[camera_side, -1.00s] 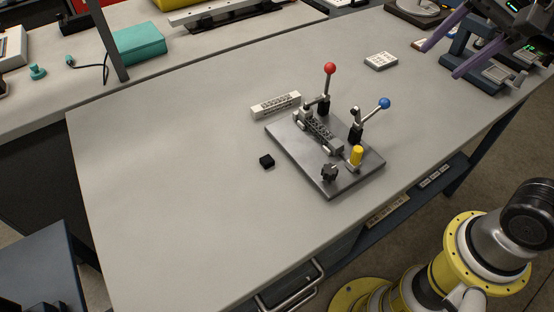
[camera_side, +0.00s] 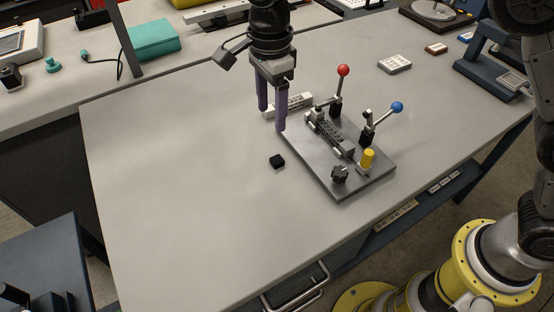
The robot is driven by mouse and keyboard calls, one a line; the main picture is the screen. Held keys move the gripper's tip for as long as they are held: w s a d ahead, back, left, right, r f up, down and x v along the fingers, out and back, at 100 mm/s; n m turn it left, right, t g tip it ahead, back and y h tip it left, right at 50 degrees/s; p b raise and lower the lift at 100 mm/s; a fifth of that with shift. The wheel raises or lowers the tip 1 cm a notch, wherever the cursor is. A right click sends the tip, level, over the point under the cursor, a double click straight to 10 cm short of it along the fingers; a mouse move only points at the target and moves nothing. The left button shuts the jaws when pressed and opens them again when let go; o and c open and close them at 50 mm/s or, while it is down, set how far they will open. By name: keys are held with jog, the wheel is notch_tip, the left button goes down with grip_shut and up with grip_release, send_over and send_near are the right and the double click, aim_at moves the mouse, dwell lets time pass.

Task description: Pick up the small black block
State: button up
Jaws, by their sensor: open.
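The small black block (camera_side: 277,161) lies on the bare grey table top, just left of the metal fixture plate. My gripper (camera_side: 272,120) points down with two purple fingers spread apart and nothing between them. In the picture its fingertips are above the block and slightly to its left and right; their exact height over the table is hard to tell. The block is fully visible.
The fixture plate (camera_side: 360,186) carries a red-knobbed lever (camera_side: 343,71), a blue-knobbed lever (camera_side: 396,107), a yellow cylinder (camera_side: 367,158) and a black knob (camera_side: 339,174). A pale slotted bar (camera_side: 294,104) lies behind the fingers. The table (camera_side: 180,200) is clear left and front.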

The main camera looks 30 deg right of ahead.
send_over(275, 160)
jog(key=f, duration=0.7)
jog(key=shift+w+a+f, duration=0.1)
jog(key=shift+w+f, duration=0.15)
jog(key=shift+f, duration=0.1)
jog(key=shift+s+f, duration=0.15)
jog(key=shift+f, duration=1.25)
jog(key=shift+s+f, duration=0.1)
jog(key=shift+f, duration=1.25)
grip_shut()
